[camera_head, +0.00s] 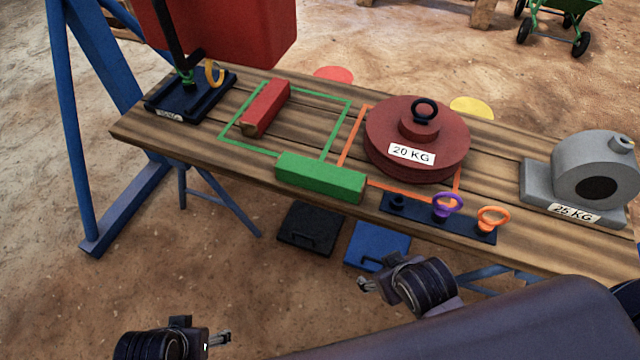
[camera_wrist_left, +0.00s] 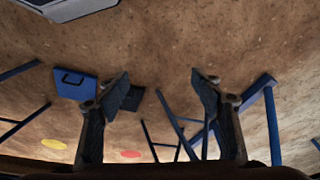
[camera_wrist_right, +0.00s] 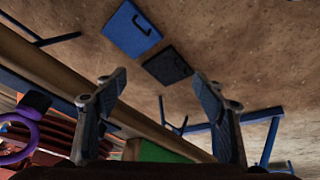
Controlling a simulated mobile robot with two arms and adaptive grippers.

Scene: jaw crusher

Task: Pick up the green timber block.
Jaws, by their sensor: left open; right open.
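The green timber block (camera_head: 320,177) lies on the wooden table near its front edge, across the front side of the green outlined square. It also shows in the right wrist view (camera_wrist_right: 156,152), low between the fingers and partly hidden. My left gripper (camera_head: 222,339) is open and empty at the bottom of the head view, well in front of the table. My right gripper (camera_head: 368,283) is open and empty, in front of the table and to the right of the block. In the left wrist view the left fingers (camera_wrist_left: 160,90) are wide apart over bare ground.
A red block (camera_head: 266,107) lies behind the green one. A red 20 KG disc weight (camera_head: 418,138), a dark rack (camera_head: 408,206) with purple and orange rings, and a grey 25 KG machine (camera_head: 590,175) stand to the right. Black (camera_head: 311,228) and blue (camera_head: 377,247) plates lie on the ground.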

